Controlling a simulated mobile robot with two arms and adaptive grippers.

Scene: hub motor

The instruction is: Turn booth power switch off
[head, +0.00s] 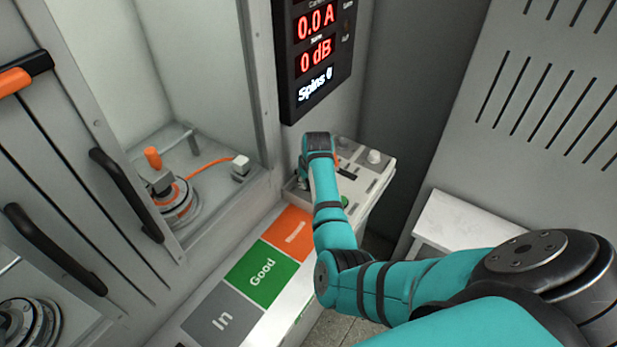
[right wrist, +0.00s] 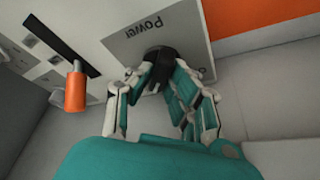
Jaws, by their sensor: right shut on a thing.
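The booth power switch is a black knob (right wrist: 160,54) on a grey plate (right wrist: 190,30) marked "Power", in the right wrist view. My right gripper (right wrist: 158,72) is shut on this knob, with fingers on both sides of it. The fingers hide part of the knob and plate, so I cannot tell which position it points to. In the head view my right gripper (head: 303,178) is at the left end of the control panel (head: 372,183), mostly hidden by my wrist. My left gripper is not in view.
A display (head: 315,55) above the panel reads 0.0 A and 0 dB. An orange lever (right wrist: 76,88) stands beside the plate. Orange, green "Good" (head: 263,272) and grey "In" (head: 222,318) areas lie in front. A motor (head: 177,205) sits in the booth at left.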

